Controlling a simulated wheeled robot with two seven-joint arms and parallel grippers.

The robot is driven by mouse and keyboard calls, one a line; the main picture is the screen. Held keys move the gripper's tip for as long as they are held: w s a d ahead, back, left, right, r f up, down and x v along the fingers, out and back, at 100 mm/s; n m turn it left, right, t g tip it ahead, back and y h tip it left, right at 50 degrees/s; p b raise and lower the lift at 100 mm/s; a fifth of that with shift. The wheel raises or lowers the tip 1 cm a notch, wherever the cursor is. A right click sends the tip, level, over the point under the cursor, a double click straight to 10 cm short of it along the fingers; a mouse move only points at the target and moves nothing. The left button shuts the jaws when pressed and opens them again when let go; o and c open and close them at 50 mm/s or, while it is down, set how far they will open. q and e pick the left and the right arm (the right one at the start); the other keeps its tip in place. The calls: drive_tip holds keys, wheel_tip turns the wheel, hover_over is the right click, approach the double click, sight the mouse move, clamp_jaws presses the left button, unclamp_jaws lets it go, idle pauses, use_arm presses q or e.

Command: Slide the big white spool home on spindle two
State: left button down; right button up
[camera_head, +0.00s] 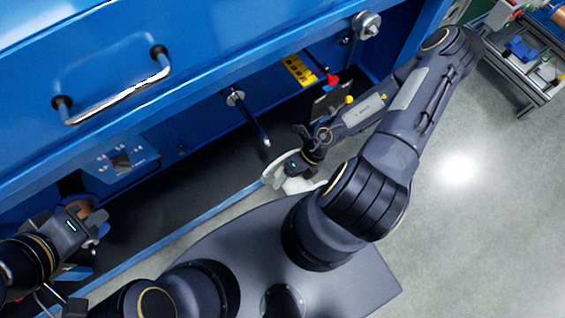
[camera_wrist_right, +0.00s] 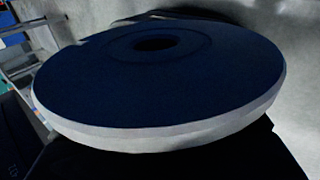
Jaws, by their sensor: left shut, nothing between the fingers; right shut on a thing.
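The big white spool (camera_head: 270,172) is held in my right gripper (camera_head: 293,166), near the front edge of the blue machine. In the right wrist view the spool (camera_wrist_right: 100,80) fills the frame, its flat face in dark blue shade, its rim white, with a round centre hole. The right fingers are mostly hidden behind it. A dark spindle (camera_head: 256,124) juts from the blue panel, apart from the spool, its tip just above it in the picture. I see no number on it. My left gripper (camera_head: 98,228) is shut and empty at lower left.
A yellow label (camera_head: 298,70) and a red part (camera_head: 332,80) are on the machine. A metal knob (camera_head: 366,25) sits on its upper right. A chrome handle (camera_head: 115,92) juts out at left. A copper-coloured round part (camera_head: 92,214) lies by my left gripper. Open floor is at right.

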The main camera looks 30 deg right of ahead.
drive_tip(key=shift+w, duration=0.6)
drive_tip(key=shift+w+a+b, duration=0.2)
drive_tip(key=shift+w+b, duration=0.9)
drive_tip(key=shift+w, duration=1.55)
drive_tip(key=shift+r, duration=0.1)
drive_tip(key=shift+w+p, duration=0.2)
drive_tip(key=shift+p, duration=0.35)
drive_tip(key=shift+p, duration=0.5)
drive_tip(key=shift+p, duration=0.35)
